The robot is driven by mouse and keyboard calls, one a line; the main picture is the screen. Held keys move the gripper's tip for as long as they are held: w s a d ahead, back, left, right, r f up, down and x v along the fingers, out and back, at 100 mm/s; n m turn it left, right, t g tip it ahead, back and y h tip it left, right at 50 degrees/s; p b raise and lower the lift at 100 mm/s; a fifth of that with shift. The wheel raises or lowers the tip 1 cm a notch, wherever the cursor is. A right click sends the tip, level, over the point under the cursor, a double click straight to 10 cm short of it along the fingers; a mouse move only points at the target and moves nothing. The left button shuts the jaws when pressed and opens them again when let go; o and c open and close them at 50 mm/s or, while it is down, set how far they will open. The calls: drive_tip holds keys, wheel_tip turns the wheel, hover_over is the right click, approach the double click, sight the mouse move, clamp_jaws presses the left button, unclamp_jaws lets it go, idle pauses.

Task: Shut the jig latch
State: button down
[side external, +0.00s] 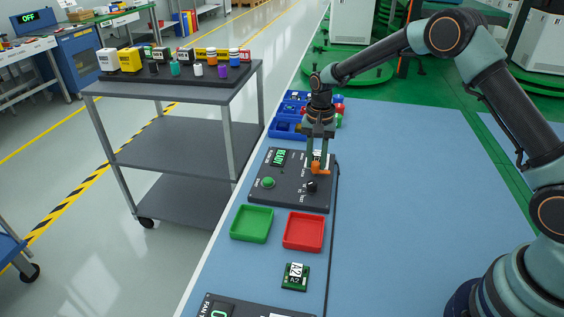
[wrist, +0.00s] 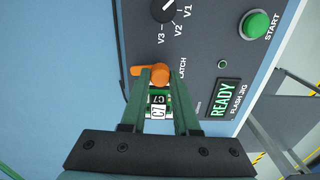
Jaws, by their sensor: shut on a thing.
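The flash jig (side external: 284,198) is a dark panel on the blue bench, with a green READY display (side external: 280,157), a green START button (side external: 268,183) and a selector knob (side external: 311,187). Its orange latch (side external: 319,169) shows in the wrist view (wrist: 158,72) beside the LATCH lettering, its arm pointing left there. My gripper (side external: 318,160) points down at the jig and is shut on the latch; its fingertips also show in the wrist view (wrist: 160,74). A green board marked C7 (wrist: 158,107) lies between my fingers in that view, partly hidden by them.
A green tray (side external: 252,223) and a red tray (side external: 304,232) sit in front of the jig, with a board (side external: 295,277) nearer the camera. Blue bins (side external: 286,129) stand behind. The bench right of the jig is clear. A grey cart (side external: 175,90) stands left.

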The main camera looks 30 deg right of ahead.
drive_tip(key=n, duration=0.8)
drive_tip(key=shift+n, duration=0.4)
drive_tip(key=n, duration=0.4)
drive_tip(key=shift+n, duration=1.9)
drive_tip(key=c, duration=0.7)
unclamp_jaws()
drive_tip(key=shift+o, duration=0.2)
drive_tip(key=shift+a, duration=0.1)
